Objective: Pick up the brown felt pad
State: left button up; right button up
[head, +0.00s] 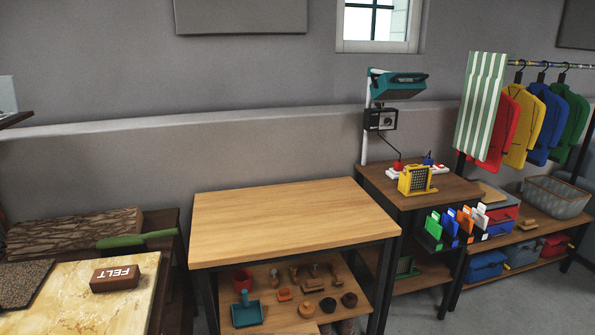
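The brown felt pad (115,278) is a small rounded block with "FELT" in white letters on its top. It lies on a yellowish marble slab (84,308) at the lower left of the head view. Nothing touches it from above. Neither of my grippers shows in this view.
A dark textured sheet (22,284) lies left of the pad. Behind are a brown rough-textured board (75,232) and a green-handled tool (135,240). A bare-topped wooden table (290,220) stands to the right, with small items on its lower shelf (285,310). Clothes hang at far right.

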aim_at(121, 277)
jog(key=u, duration=1.3)
jog(key=i+j, duration=0.2)
jog(key=j, duration=0.2)
jog(key=i+j, duration=0.2)
jog(key=j, duration=0.2)
jog(key=i+j, duration=0.2)
jog(key=j, duration=0.2)
